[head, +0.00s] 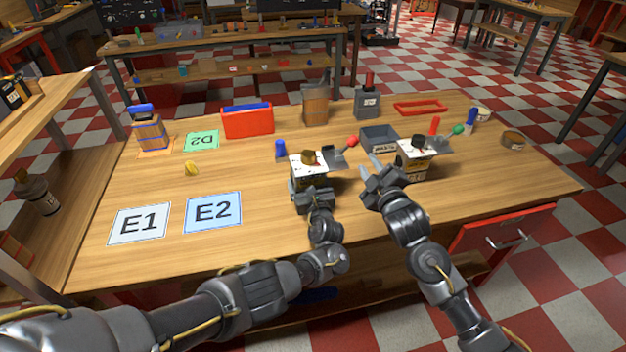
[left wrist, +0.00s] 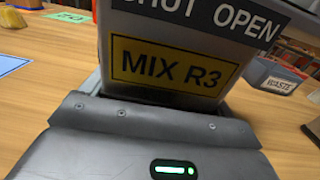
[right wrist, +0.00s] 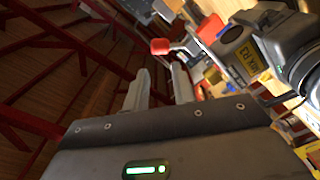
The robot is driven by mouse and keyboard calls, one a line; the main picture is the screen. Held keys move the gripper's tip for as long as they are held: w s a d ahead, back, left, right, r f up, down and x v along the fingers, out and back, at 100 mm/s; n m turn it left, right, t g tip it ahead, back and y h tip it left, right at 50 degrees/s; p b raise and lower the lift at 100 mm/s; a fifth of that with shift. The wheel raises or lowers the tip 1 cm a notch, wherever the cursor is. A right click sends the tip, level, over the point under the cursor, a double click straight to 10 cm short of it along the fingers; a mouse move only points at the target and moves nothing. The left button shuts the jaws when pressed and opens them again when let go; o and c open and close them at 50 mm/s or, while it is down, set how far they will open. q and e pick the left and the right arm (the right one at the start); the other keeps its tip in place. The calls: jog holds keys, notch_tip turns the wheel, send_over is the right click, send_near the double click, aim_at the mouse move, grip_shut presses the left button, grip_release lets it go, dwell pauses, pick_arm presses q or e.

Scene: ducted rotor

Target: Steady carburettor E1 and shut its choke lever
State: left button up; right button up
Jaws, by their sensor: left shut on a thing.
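A carburettor with a white top (head: 308,160) and a choke lever with a red knob (head: 352,141) stands mid-table. My left gripper (head: 312,192) is shut on its near side. The left wrist view shows its body (left wrist: 175,65) between the fingers, with a "MIX R3" label and "SHUT OPEN" marks. I cannot read an E1 mark on it. The lever sticks out to the right; its knob also shows in the right wrist view (right wrist: 160,46), beyond the fingertips. My right gripper (head: 372,170) is open and empty, right of this carburettor and below the knob.
A second carburettor (head: 415,150) with a green knob (head: 458,129) stands to the right. A grey waste bin (head: 378,138) sits between the two. E1 (head: 139,223) and E2 (head: 213,212) cards lie at the left front.

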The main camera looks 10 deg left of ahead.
aim_at(347, 146)
jog(key=a+n, duration=0.1)
jog(key=n, duration=0.1)
jog(key=s+a+r+n+g, duration=0.1)
jog(key=a+n, duration=0.1)
jog(key=a+n+g, duration=0.1)
jog(key=n, duration=0.1)
jog(key=shift+s+a+r+n+y, duration=0.2)
jog(key=shift+a+r+n+y, duration=0.1)
jog(key=shift+y, duration=0.1)
grip_shut()
jog(key=s+d+n+h, duration=0.1)
jog(key=d+n+h, duration=0.25)
jog(key=n, duration=0.85)
jog(key=s+d+n+h, duration=0.2)
jog(key=n+h, duration=0.3)
jog(key=n, duration=0.7)
jog(key=w+a+f, duration=0.2)
jog(key=w+a, duration=0.1)
jog(key=w, duration=0.8)
jog(key=shift+w+a, duration=0.2)
jog(key=shift+a, duration=0.2)
